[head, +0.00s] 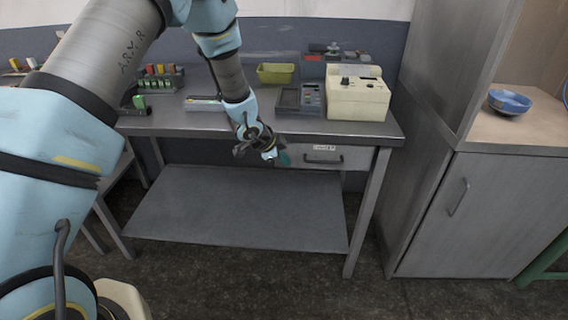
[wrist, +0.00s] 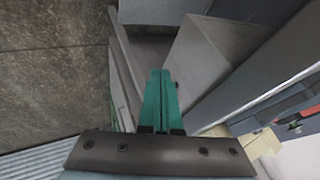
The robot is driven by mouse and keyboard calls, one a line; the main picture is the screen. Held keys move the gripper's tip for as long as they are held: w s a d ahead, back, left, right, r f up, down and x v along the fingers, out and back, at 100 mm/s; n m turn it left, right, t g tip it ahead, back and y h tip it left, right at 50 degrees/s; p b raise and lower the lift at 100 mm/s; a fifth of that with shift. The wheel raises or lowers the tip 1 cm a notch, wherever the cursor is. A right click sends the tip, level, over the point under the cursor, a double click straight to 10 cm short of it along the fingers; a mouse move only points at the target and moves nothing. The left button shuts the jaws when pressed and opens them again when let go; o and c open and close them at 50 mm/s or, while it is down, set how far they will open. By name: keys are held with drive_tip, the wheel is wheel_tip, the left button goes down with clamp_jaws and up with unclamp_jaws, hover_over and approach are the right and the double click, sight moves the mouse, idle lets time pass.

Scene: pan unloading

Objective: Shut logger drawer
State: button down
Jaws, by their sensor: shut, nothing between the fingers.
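The drawer (head: 350,158) sits under the right part of the bench top. Its grey front carries a white label and a dark bar handle (head: 322,160). The front looks near flush with the bench edge; whether a small gap is left, I cannot tell. My gripper (head: 284,158) is in front of the left end of the drawer front, left of the handle, and hides that end. In the wrist view its teal fingers (wrist: 158,100) are pressed together with nothing between them. Whether the fingertips touch the drawer, I cannot tell.
The steel bench (head: 230,125) holds a cream device (head: 358,98), a dark grey instrument (head: 300,100) and a yellow-green bin (head: 275,73). A lower shelf (head: 240,205) is empty. A grey cabinet (head: 475,215) with a blue bowl (head: 509,102) stands right. The floor in front is clear.

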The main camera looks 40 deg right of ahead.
drive_tip(key=b+v, duration=0.1)
drive_tip(key=v, duration=0.8)
drive_tip(key=w+a+r+n+t+y, duration=0.1)
drive_tip(key=w+a+r+n+y, duration=0.2)
drive_tip(key=a, duration=0.5)
drive_tip(key=w+a+r+n+t, duration=0.1)
drive_tip(key=w+a+n, duration=0.1)
drive_tip(key=a+n, duration=0.5)
drive_tip(key=w+a+r+n+t+y, duration=0.1)
drive_tip(key=w+a+r+n+y, duration=0.15)
drive_tip(key=a, duration=0.75)
drive_tip(key=s+a+r+n+g, duration=0.1)
drive_tip(key=s+a+n, duration=0.4)
drive_tip(key=a, duration=0.3)
drive_tip(key=s+a+r+n+g+y, duration=0.1)
drive_tip(key=s+a+n+g, duration=0.1)
drive_tip(key=s+a+n, duration=0.3)
drive_tip(key=a+n, duration=0.1)
drive_tip(key=a, duration=0.3)
drive_tip(key=shift+s+a+r, duration=0.15)
drive_tip(key=shift+s+r, duration=0.2)
drive_tip(key=shift+y, duration=0.25)
